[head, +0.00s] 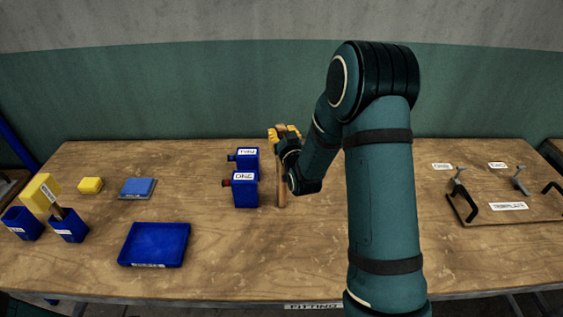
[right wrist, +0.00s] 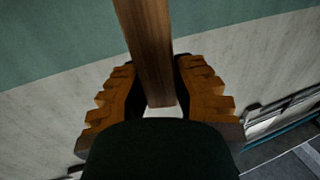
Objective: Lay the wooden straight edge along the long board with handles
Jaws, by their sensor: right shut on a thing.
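The wooden straight edge (head: 282,190) is a narrow brown strip, seen just right of the blue boxes in the head view. My right gripper (head: 285,134) is shut on it. In the right wrist view the straight edge (right wrist: 149,50) stands between the orange ridged fingers of the right gripper (right wrist: 160,88). My arm hides part of it in the head view. The long board with handles (head: 505,187) lies at the right of the table, well apart from the straight edge. It has black handles, two clamps and a white label. My left gripper is not in view.
Blue boxes labelled ONE (head: 245,192) and TWO (head: 247,158) stand close left of the straight edge. The table's front middle is clear.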

